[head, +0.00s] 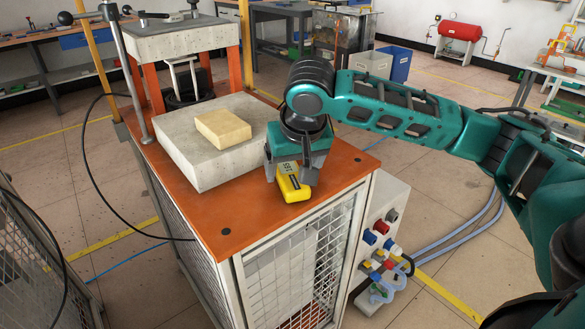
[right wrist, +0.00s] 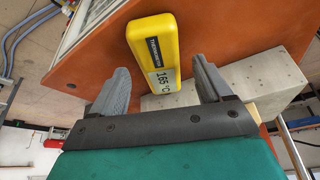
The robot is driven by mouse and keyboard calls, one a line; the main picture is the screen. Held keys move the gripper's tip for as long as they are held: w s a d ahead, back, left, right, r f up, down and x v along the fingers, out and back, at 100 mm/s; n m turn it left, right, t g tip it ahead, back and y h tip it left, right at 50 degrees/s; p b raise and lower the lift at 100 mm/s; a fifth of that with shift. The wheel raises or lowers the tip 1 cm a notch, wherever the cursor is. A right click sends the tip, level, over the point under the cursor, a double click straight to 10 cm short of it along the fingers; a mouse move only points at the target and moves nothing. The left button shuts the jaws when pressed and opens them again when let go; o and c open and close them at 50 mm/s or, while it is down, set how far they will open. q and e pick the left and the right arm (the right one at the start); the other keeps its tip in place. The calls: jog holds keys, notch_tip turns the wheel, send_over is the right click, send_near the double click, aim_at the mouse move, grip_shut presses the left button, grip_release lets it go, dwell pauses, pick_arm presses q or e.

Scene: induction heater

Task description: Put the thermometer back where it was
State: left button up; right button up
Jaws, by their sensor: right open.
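The yellow thermometer (head: 292,184) lies on the orange top of the induction heater (head: 225,228), near its front right edge, beside the grey block. In the right wrist view the thermometer (right wrist: 155,45) shows a grey display reading about 165 °C. My right gripper (head: 294,178) is over the thermometer, pointing down. In the right wrist view its two fingers (right wrist: 160,88) are spread apart, one on each side of the thermometer's display end, with gaps between. My left gripper is not in view.
A large grey block (head: 190,165) with a tan brick (head: 223,128) on it stands left of my right gripper. A metal post (head: 130,75) and a raised stone slab (head: 180,38) stand behind. Coloured connectors (head: 380,245) are on the heater's right side.

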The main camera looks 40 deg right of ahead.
jog(key=p+v, duration=0.2)
jog(key=v, duration=0.9)
jog(key=shift+p, duration=0.4)
jog(key=shift+f, duration=0.1)
